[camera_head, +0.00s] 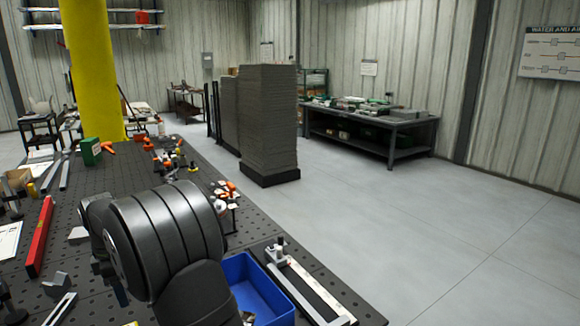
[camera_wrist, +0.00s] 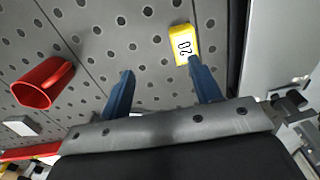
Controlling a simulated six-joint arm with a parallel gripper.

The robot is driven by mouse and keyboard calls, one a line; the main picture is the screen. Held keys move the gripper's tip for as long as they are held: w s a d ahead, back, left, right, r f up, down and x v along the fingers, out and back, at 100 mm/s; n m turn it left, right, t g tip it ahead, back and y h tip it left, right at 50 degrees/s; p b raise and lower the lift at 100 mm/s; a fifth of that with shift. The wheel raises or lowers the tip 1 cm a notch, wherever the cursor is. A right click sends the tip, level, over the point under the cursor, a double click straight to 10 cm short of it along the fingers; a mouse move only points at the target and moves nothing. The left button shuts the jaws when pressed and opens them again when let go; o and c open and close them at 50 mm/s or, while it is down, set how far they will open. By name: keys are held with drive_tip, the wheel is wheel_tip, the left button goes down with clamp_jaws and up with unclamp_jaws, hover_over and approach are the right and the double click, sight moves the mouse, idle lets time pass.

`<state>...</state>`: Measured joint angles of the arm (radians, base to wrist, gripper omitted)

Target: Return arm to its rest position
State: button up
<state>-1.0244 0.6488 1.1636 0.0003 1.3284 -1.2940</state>
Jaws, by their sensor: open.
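My gripper (camera_wrist: 162,86) shows in the wrist view with its two blue fingers apart and nothing between them. It is over the dark perforated table top (camera_wrist: 110,45). A yellow block marked 20 (camera_wrist: 181,45) lies on the table just beyond the right fingertip; I cannot tell whether they touch. A red cup-like piece (camera_wrist: 42,84) lies to the left, apart from the fingers. In the head view my dark arm stands over the near part of the table (camera_head: 125,180), and the gripper's fingers are mostly hidden behind it.
A blue bin (camera_head: 258,290) and a clamp rail (camera_head: 300,285) sit at the table's right edge. A red level bar (camera_head: 40,237) lies at left. Clamps with orange handles (camera_head: 165,155) crowd the far part. A yellow column (camera_head: 92,70) stands behind. Open floor (camera_head: 400,230) lies right.

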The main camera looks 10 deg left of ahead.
drive_tip(key=w+a+m, duration=0.1)
drive_tip(key=w+a, duration=0.1)
drive_tip(key=w, duration=0.8)
drive_tip(key=f, duration=1)
drive_tip(key=shift+d+f, duration=0.3)
drive_tip(key=shift+f, duration=0.05)
drive_tip(key=r, duration=0.4)
drive_tip(key=shift+w+a+r, duration=0.15)
drive_tip(key=shift+w+r, duration=0.05)
drive_tip(key=shift+w, duration=0.15)
drive_tip(key=shift+w+r, duration=0.1)
drive_tip(key=shift+r, duration=0.7)
drive_tip(key=f, duration=0.5)
drive_tip(key=shift+s+f, duration=0.35)
drive_tip(key=shift+s, duration=0.05)
wheel_tip(320, 180, up, 9)
drive_tip(key=s+r, duration=0.1)
drive_tip(key=s, duration=0.5)
drive_tip(key=shift+s+d+r+n, duration=0.2)
drive_tip(key=shift+d+n, duration=0.1)
drive_tip(key=shift+d, duration=0.1)
